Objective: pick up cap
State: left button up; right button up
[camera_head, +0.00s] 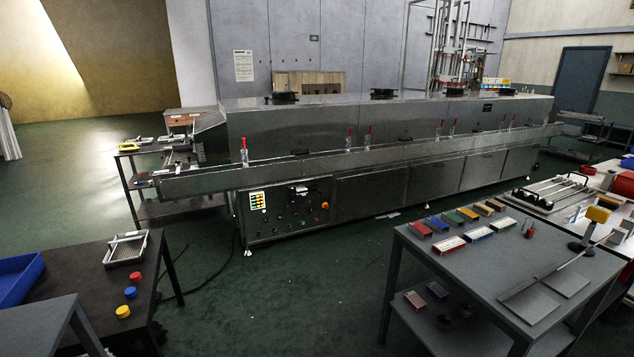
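Three small round caps lie along the right part of the dark table at the lower left: a red cap (136,277), a blue cap (130,292) and a yellow cap (123,311). They stand apart from each other near the table's right edge. Nothing touches them. Neither of my grippers shows in the head view.
The dark table (82,262) also holds a blue bin (18,276) and a metal wire tray (126,248). A long steel tunnel dryer (370,135) fills the back. A grey table (480,275) with coloured boxes stands at right. Green floor lies clear between the tables.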

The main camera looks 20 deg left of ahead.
aim_at(129, 292)
jog(key=i+j+u, duration=0.25)
jog(key=i+u, duration=0.7)
jog(key=i, duration=0.25)
jog(key=i+l+u, duration=0.25)
jog(key=i+u, duration=0.25)
jog(key=i, duration=0.1)
